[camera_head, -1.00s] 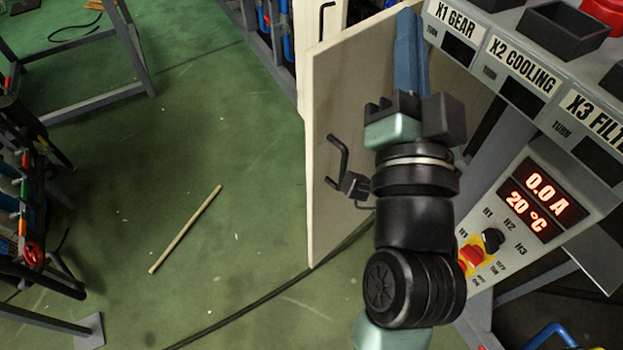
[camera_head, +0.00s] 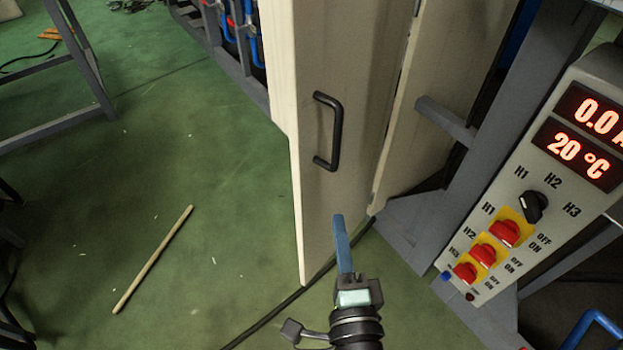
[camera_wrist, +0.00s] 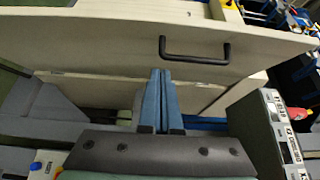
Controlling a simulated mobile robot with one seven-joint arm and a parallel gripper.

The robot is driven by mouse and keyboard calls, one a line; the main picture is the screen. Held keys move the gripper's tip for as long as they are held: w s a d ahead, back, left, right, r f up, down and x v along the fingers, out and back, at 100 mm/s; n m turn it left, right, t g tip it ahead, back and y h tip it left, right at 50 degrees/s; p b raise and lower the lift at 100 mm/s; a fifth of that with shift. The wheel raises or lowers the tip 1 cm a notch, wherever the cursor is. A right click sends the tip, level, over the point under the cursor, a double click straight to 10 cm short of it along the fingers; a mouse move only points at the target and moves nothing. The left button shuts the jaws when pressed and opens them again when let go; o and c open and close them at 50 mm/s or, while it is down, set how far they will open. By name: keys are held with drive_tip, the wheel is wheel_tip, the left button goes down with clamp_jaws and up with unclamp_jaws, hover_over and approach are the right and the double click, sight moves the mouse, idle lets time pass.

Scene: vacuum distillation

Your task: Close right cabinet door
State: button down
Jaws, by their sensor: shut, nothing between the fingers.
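The right cabinet door (camera_head: 360,120) is a cream panel standing ajar, with a black bar handle (camera_head: 328,131) on its outer face. A second cream panel (camera_head: 428,100) shows behind it on the right, with a gap between them. My gripper (camera_head: 339,222) has its blue fingers shut and empty, in front of the lower part of the door, below the handle. In the wrist view the closed fingers (camera_wrist: 159,75) point at the door (camera_wrist: 90,38), with the handle (camera_wrist: 195,50) ahead and to the right. I cannot tell whether the fingertips touch the door.
A grey control panel (camera_head: 510,235) with red switches and lit displays is close on the right. Grey frame beams (camera_head: 440,205) stand behind the door.

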approach(312, 162)
drive_tip(key=w+d, duration=0.3)
drive_tip(key=w+a+p, duration=0.2)
drive_tip(key=a, duration=0.1)
drive_tip(key=shift+w+r, duration=0.15)
drive_tip(key=shift+w, duration=0.05)
drive_tip(key=shift+w+a, duration=0.25)
